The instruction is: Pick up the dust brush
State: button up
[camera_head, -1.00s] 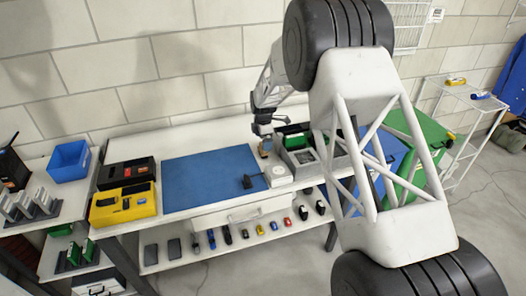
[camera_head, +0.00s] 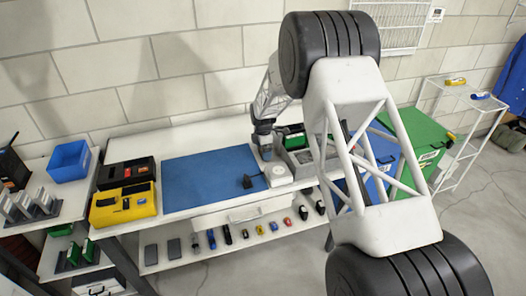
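I cannot make out the dust brush clearly in the head view. The spot under and behind the gripper is hidden by it, and my large arm links cover part of the right side.
A white round device (camera_head: 277,175) and a small black item (camera_head: 249,182) lie close to the gripper. A yellow case (camera_head: 124,203) and blue bin (camera_head: 69,161) stand at left. Blue and green bins (camera_head: 420,140) are at right. The mat's middle is clear.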

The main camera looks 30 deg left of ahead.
jog(key=c, duration=1)
jog(key=shift+c, duration=0.2)
jog(key=shift+r, duration=5)
